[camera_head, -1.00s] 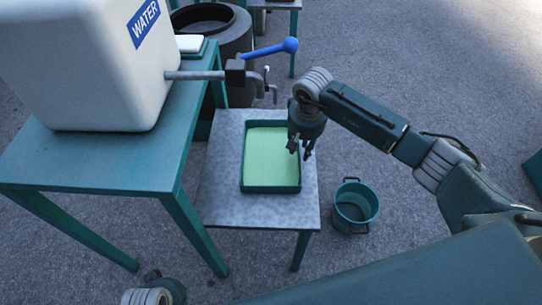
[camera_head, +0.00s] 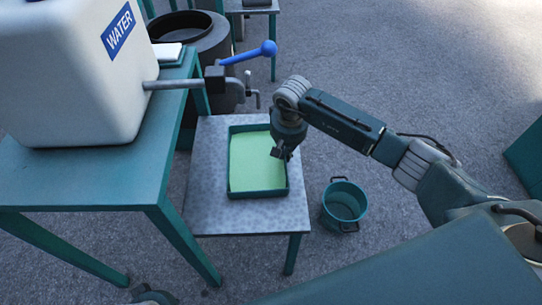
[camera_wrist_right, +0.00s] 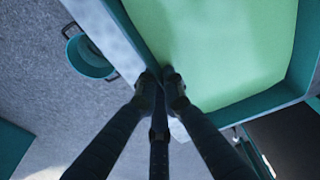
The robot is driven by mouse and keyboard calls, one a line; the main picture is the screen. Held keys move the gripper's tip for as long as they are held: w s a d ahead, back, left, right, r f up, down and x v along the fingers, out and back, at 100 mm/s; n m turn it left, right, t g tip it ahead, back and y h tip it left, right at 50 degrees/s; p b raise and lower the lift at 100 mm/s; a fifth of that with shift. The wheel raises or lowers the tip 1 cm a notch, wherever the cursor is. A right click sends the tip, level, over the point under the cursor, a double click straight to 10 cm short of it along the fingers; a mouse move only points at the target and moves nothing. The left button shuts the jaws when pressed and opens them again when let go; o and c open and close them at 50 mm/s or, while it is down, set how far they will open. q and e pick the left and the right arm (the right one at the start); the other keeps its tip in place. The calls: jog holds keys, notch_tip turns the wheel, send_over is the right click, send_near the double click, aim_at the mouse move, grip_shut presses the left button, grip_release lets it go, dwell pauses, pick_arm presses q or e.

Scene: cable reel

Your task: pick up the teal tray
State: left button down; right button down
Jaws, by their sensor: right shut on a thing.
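The teal tray (camera_head: 258,194) lies on a small grey-topped table (camera_head: 212,205), with a light green inside surface. My right gripper (camera_head: 281,153) is at the tray's right wall and is shut on it. In the right wrist view the two fingertips (camera_wrist_right: 161,78) pinch the tray's wall, one finger on each side, and the tray's teal rim (camera_wrist_right: 255,108) runs off to the right. The tray appears level and on the table; I cannot tell any gap beneath it.
A white water container (camera_head: 70,85) stands on a higher teal table (camera_head: 100,180) at the left. Its tap with a blue lever (camera_head: 250,54) reaches out behind the tray. A teal bucket (camera_head: 344,203) stands on the floor right of the small table. Open floor lies further right.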

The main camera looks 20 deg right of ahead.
jog(key=shift+r, duration=0.1)
